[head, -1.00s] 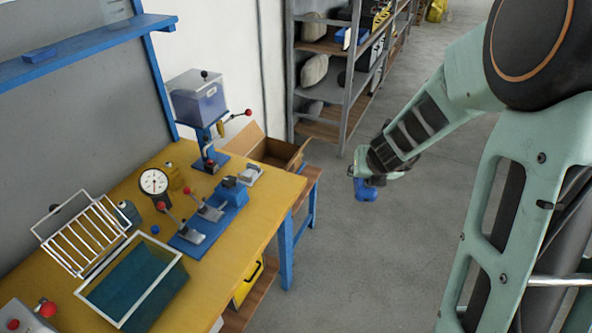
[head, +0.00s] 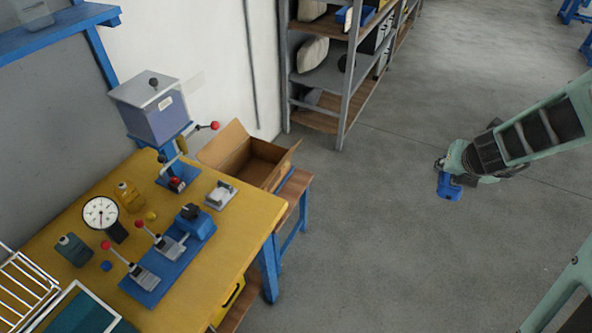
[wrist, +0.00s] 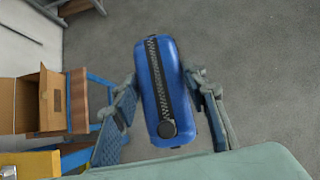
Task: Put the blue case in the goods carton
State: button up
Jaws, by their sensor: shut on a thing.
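The blue case (wrist: 184,90) is a rounded block with a dark zip along it and a round dark pull. In the wrist view it sits between the two fingers of my gripper (wrist: 170,115), which is shut on it. In the head view my gripper (head: 452,180) holds the blue case (head: 449,188) above the open floor at the right, well away from the bench. The goods carton (head: 236,158) is an open brown cardboard box on a low wooden stand beyond the bench end. The carton also shows in the wrist view (wrist: 28,105), at the left.
The yellow workbench (head: 262,212) carries a dial gauge (head: 101,212), a blue clamp fixture (head: 160,275) and a lever press (head: 150,105). A grey shelf rack (head: 350,75) stands at the back. The floor between carton and gripper is clear.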

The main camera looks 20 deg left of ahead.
aim_at(264, 180)
jog(key=i, duration=0.95)
jog(key=i+u, duration=0.35)
jog(key=i+l+u, duration=0.15)
jog(key=i+u, duration=0.45)
jog(key=u, duration=0.2)
jog(key=i+u, duration=0.2)
jog(key=u, duration=0.3)
jog(key=i+u, duration=0.6)
jog(key=u, duration=0.25)
